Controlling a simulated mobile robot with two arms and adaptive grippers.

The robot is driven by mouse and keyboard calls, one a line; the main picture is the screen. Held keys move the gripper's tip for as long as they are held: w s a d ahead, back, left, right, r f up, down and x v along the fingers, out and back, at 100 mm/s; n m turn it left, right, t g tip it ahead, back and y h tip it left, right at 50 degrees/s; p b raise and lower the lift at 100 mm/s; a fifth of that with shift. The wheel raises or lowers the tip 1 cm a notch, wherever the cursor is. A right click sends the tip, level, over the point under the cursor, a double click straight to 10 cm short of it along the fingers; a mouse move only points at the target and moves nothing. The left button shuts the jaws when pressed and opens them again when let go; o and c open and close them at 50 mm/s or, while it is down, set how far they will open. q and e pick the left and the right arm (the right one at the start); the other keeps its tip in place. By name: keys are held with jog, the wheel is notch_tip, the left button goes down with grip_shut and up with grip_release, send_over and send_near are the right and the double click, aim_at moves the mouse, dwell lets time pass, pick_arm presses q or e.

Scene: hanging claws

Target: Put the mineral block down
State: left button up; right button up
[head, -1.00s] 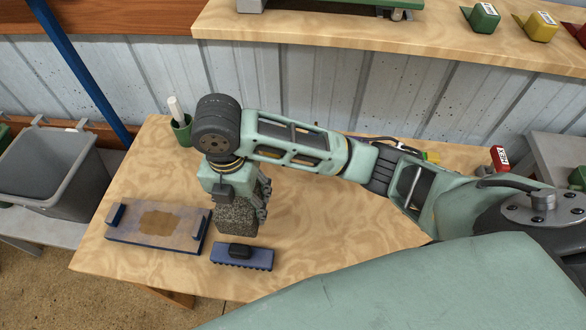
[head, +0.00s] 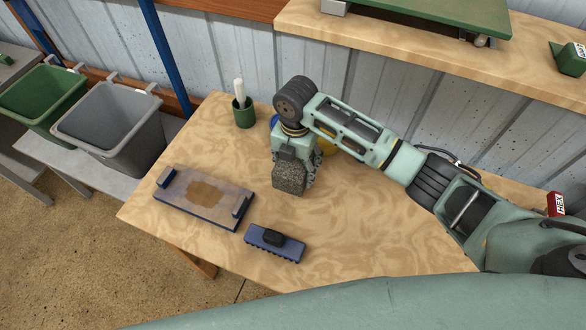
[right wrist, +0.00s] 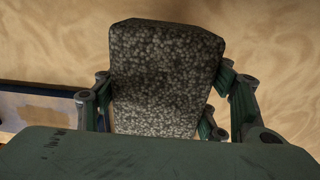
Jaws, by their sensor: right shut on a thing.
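The mineral block (head: 290,178) is a grey, speckled, rough block. My right gripper (head: 296,168) is shut on it and points down over the wooden table (head: 380,235). In the right wrist view the block (right wrist: 165,75) fills the middle, with the gripper's fingers (right wrist: 165,108) on its two sides. I cannot tell for sure whether the block's bottom touches the table. My left gripper is not in view.
A blue-edged board (head: 170,204) with a brown stain lies left of the block. A blue brush (head: 274,243) lies in front. A green cup (head: 244,117) with a white stick stands behind. Grey (head: 110,125) and green (head: 42,98) bins stand left. The table's right part is clear.

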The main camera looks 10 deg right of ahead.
aim_at(295, 160)
jog(key=shift+w+f+p, duration=0.1)
jog(key=shift+f+p, duration=0.4)
jog(key=shift+f, duration=1.35)
jog(key=shift+f, duration=0.15)
jog(key=o, duration=2.1)
jog(key=shift+f, duration=0.1)
notch_tip(295, 160, up, 12)
jog(key=shift+r+b, duration=0.15)
jog(key=shift+b, duration=0.7)
